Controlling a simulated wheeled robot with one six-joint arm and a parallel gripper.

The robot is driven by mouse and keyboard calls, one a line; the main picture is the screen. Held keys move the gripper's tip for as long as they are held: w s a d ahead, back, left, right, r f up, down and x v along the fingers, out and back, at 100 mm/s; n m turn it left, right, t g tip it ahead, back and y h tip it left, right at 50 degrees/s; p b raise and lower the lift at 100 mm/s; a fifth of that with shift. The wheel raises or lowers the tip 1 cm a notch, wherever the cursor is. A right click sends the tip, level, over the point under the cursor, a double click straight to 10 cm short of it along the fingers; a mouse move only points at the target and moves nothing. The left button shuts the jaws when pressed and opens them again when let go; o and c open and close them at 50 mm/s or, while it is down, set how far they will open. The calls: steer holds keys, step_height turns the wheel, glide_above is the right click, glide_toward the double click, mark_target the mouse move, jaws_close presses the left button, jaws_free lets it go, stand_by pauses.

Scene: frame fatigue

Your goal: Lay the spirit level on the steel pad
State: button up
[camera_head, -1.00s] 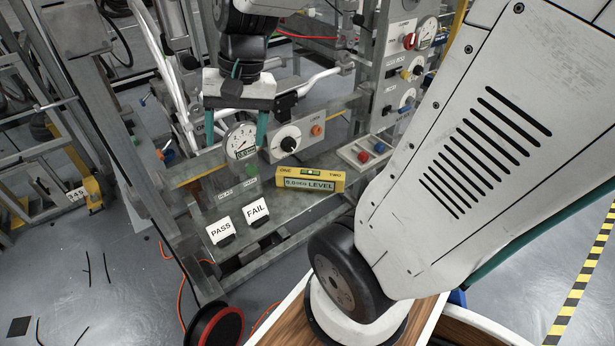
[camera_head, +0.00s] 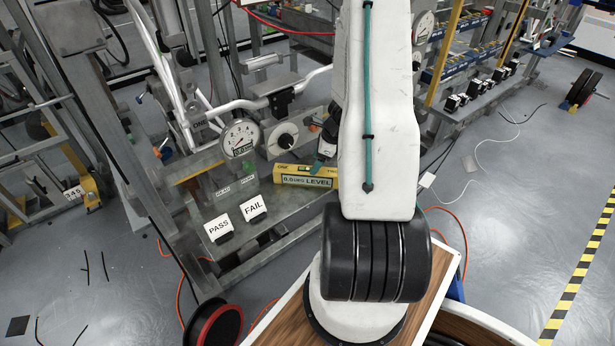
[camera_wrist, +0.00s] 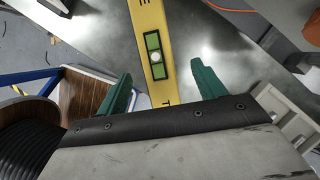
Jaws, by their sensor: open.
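The yellow spirit level (camera_head: 292,180) lies on the grey steel bench top, its right end hidden by my arm in the head view. In the wrist view the spirit level (camera_wrist: 148,25) runs between my fingers, with its green vial facing me. My gripper (camera_wrist: 160,72) is open, one teal finger on each side of the level, with gaps showing; contact is not visible. In the head view one teal fingertip shows above the level. A flat grey patch with small labels (camera_head: 236,186) lies left of the level; I cannot tell whether it is the steel pad.
A round dial gauge (camera_head: 241,139) and a panel with a black knob (camera_head: 285,140) stand behind the level. PASS (camera_head: 219,228) and FAIL (camera_head: 253,208) signs stand at the bench's front left. Bare bench lies between the signs and the level.

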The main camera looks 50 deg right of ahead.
mark_target(308, 174)
steer(key=x, duration=0.7)
steer(key=shift+a+f, duration=0.3)
steer(key=shift+f, duration=0.05)
steer(key=c, duration=1.3)
steer(key=shift+r, duration=0.1)
